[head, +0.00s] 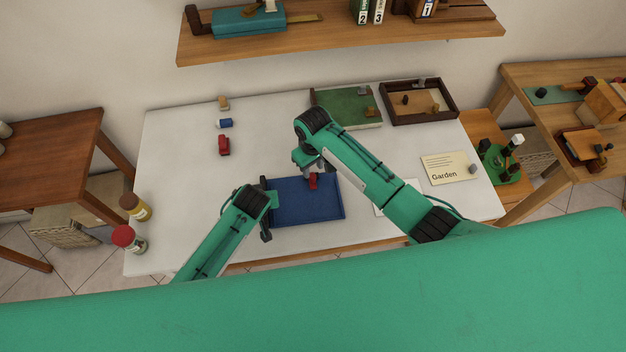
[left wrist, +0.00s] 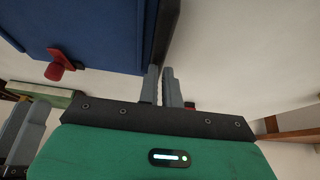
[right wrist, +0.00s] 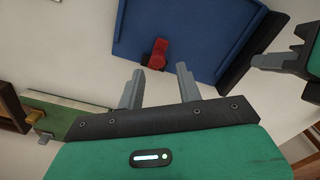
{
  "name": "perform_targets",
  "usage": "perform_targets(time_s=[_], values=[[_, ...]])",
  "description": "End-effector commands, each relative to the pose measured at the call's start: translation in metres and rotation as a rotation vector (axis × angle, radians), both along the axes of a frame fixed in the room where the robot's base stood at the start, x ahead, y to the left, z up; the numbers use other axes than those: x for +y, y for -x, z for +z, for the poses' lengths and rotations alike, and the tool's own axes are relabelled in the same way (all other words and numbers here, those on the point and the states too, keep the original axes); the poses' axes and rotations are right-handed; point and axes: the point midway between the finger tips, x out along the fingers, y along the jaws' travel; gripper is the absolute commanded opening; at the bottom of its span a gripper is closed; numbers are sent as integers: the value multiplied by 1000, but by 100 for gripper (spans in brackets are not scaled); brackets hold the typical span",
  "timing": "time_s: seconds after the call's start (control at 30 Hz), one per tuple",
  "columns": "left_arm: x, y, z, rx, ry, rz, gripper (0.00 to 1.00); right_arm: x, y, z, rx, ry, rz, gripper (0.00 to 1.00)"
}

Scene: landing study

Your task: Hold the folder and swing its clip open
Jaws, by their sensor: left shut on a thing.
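The blue folder (head: 320,209) lies at the front middle of the white table, with a dark strip along its left edge. Its red clip (head: 313,182) is near the far edge; it also shows in the left wrist view (left wrist: 60,67) and right wrist view (right wrist: 158,54). My left gripper (head: 266,209) is shut on the folder's dark left edge, seen closely in the left wrist view (left wrist: 162,84). My right gripper (right wrist: 158,84) is open and empty near the clip, fingers apart from it. In the head view, my right gripper partly covers the clip's surroundings.
A green board (head: 343,108) and a dark-framed tray (head: 387,103) lie at the back. A Garden card (head: 447,173) lies right. A red object (head: 224,145) and a blue one (head: 225,123) stand left. Jars (head: 130,238) are at the left edge. The table's left middle is clear.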

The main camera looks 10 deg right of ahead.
Motion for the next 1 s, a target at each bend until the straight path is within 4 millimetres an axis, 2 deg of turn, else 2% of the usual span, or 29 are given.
perform_targets(time_s=[0.03,0.4,0.8,0.97,1.0], values=[[9,17,-28,52,-25,4,0,0,1,-12,4,2,0,36],[9,17,-28,52,-25,4,0,0,-1,-51,1,1,2,36],[9,17,-28,52,-25,4,0,0,-1,-56,1,1,2,36],[9,17,-28,52,-25,4,0,0,0,-57,1,0,3,4],[9,17,-28,52,-25,4,0,1,0,-57,2,-1,3,1]])
